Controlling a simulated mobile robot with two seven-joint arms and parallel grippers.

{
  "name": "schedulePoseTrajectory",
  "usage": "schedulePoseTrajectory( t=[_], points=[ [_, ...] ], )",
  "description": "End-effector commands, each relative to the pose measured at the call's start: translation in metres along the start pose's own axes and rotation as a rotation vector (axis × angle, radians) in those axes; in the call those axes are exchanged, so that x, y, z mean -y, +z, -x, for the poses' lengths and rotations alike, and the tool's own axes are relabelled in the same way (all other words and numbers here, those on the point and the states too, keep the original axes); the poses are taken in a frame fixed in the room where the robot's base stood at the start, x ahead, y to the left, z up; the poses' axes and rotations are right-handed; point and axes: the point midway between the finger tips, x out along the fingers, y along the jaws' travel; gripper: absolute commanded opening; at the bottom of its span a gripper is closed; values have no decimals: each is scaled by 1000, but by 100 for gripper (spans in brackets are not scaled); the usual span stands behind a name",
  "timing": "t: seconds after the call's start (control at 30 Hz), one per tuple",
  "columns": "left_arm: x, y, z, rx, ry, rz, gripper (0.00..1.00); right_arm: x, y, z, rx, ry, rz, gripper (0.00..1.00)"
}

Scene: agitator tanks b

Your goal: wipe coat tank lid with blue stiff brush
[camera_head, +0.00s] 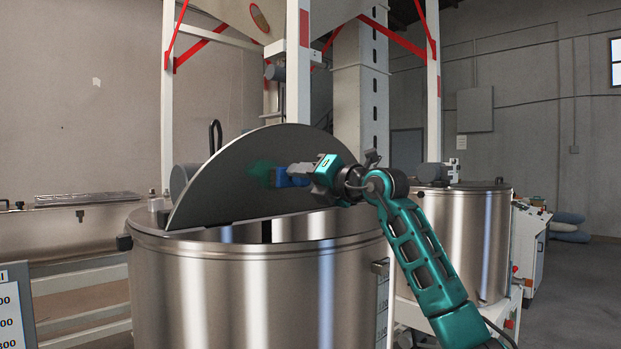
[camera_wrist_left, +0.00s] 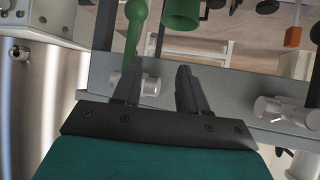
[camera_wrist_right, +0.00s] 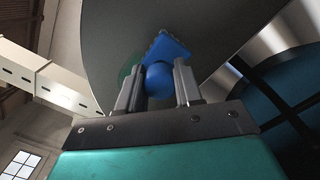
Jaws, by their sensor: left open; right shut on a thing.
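The tank lid (camera_head: 245,165) is a grey metal half-disc, raised and tilted above the open steel tank (camera_head: 255,280). My right gripper (camera_head: 297,174) is in front of the lid and shut on the blue brush (camera_head: 284,178). In the right wrist view the brush (camera_wrist_right: 166,52) sits between the fingers (camera_wrist_right: 158,88), its head against or very near the lid (camera_wrist_right: 110,40). A greenish patch shows on the lid beside the brush. My left gripper (camera_wrist_left: 157,88) shows only in its wrist view, open and empty, fingers apart, over a grey rail.
A second steel tank (camera_head: 465,235) stands behind to the right. A white frame with red braces rises behind the lid. A long metal trough (camera_head: 70,225) stands at the left. In the left wrist view, a green handle (camera_wrist_left: 135,25) and a green cup-like part (camera_wrist_left: 181,14) are near the fingers.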

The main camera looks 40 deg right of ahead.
Motion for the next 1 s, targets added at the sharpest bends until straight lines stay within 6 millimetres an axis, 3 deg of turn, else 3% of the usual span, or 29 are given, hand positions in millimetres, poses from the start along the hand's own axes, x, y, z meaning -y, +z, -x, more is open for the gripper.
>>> schedulePoseTrajectory(
  t=[1.0],
  points=[
    [0, 1, -1, 0, 1, 0, 43, -44, -44, 1, -2, 2, 0, 10]
  ],
)
